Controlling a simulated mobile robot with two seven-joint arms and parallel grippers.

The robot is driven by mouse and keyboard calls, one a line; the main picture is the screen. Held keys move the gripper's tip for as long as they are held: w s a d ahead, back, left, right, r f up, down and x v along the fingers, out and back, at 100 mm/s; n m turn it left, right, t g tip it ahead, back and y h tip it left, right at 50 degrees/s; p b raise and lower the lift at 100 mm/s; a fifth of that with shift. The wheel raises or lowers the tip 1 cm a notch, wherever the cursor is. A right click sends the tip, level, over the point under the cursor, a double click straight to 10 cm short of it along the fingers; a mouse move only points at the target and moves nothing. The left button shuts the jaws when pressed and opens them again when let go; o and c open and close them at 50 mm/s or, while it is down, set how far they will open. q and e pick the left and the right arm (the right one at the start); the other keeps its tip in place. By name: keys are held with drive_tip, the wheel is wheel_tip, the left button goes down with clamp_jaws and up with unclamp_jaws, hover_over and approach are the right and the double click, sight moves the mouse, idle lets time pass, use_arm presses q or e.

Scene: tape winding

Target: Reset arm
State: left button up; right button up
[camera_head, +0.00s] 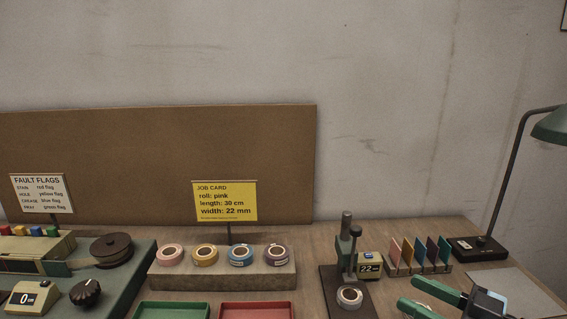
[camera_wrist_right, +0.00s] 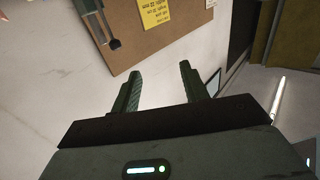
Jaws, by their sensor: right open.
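My right gripper (camera_head: 407,292) shows at the lower right of the head view, with its two green fingers spread and nothing between them. Its fingers also stand apart and empty in the right wrist view (camera_wrist_right: 160,73). It is above the front right part of the bench, right of the dark stand (camera_head: 347,280) that holds a pale tape roll (camera_head: 349,297). My left gripper is in neither view.
Several tape rolls sit on a block (camera_head: 222,282) at the middle. Behind stands the yellow job card (camera_head: 224,202). A green tray (camera_head: 172,310) and red tray (camera_head: 256,310) are in front. Colored cards (camera_head: 420,255) and a lamp (camera_head: 552,127) stand right.

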drive_tip(key=s+a+f+m+g+h, duration=0.1)
drive_tip(key=s+a+f+g+h, duration=0.15)
drive_tip(key=s+f, duration=0.75)
drive_tip(key=s+a+f+m+g+h, duration=0.1)
drive_tip(key=s+a+f+g+h, duration=0.15)
drive_tip(key=s+f, duration=0.85)
drive_tip(key=s+d+f+m+g+h, duration=0.35)
drive_tip(key=s+f, duration=0.25)
drive_tip(key=s, duration=0.5)
drive_tip(key=s+d+f+m+g+h, duration=0.25)
drive_tip(key=s+f+g+h, duration=0.35)
drive_tip(key=s, duration=0.5)
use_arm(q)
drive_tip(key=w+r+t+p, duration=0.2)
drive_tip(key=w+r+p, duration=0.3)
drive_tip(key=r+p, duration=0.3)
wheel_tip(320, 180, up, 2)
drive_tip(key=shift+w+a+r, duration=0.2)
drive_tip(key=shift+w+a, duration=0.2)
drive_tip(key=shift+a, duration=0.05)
use_arm(e)
drive_tip(key=w+a+t+y, duration=0.2)
drive_tip(key=w+t+y, duration=0.1)
drive_tip(key=w+t, duration=0.8)
drive_tip(key=shift+w+r+n, duration=0.25)
drive_tip(key=shift+w+n, duration=0.05)
drive_tip(key=shift+w, duration=0.2)
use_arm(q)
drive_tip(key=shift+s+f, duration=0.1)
